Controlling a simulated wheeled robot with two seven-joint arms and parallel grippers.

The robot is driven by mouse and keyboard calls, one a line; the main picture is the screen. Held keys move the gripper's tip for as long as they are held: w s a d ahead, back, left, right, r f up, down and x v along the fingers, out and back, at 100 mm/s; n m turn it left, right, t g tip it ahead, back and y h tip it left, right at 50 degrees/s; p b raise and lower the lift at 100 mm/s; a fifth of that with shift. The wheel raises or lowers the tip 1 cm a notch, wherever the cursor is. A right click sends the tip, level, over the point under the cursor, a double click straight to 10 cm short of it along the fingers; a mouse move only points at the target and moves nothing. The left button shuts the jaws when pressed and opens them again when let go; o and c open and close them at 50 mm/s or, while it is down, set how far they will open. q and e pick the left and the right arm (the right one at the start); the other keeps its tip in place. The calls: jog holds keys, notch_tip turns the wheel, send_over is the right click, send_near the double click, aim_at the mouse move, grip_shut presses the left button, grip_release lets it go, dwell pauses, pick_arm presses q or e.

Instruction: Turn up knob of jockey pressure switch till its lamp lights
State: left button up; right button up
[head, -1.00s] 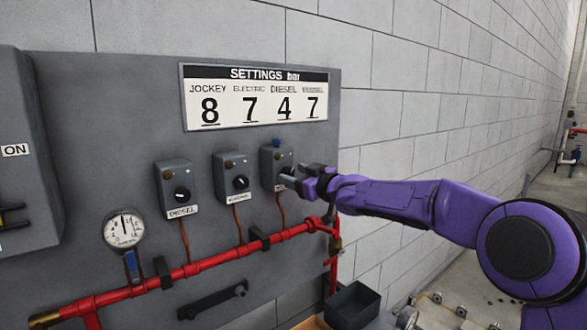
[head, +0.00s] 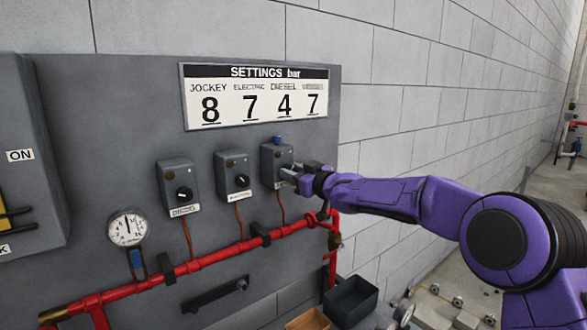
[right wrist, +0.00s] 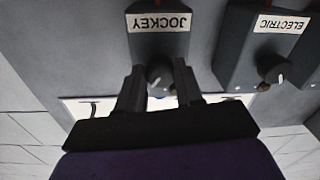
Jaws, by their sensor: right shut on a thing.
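The jockey pressure switch (head: 275,156) is the rightmost of three grey boxes on the panel, with a blue piece on top. In the right wrist view its JOCKEY label (right wrist: 159,22) shows upside down. Its dark knob (right wrist: 158,74) with a pale pointer mark sits between the fingers of my right gripper (right wrist: 159,88). My right gripper (head: 289,173) is shut on this knob, which it hides in the head view. I see no lit lamp on the jockey box; its lamp is hard to make out. My left gripper is out of view.
The electric switch (head: 232,172) and diesel switch (head: 177,184) stand to the left. A settings sign (head: 255,97) above reads jockey 8. A red pipe (head: 207,262) and a gauge (head: 127,228) are below. A dark bin (head: 352,300) stands at the lower right.

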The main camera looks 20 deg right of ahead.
jog(key=o, duration=1)
jog(key=shift+o, duration=0.2)
jog(key=shift+s, duration=0.1)
jog(key=b+v, duration=0.4)
jog(key=v, duration=0.6)
jog(key=shift+s, duration=0.2)
jog(key=shift+d+f, duration=0.1)
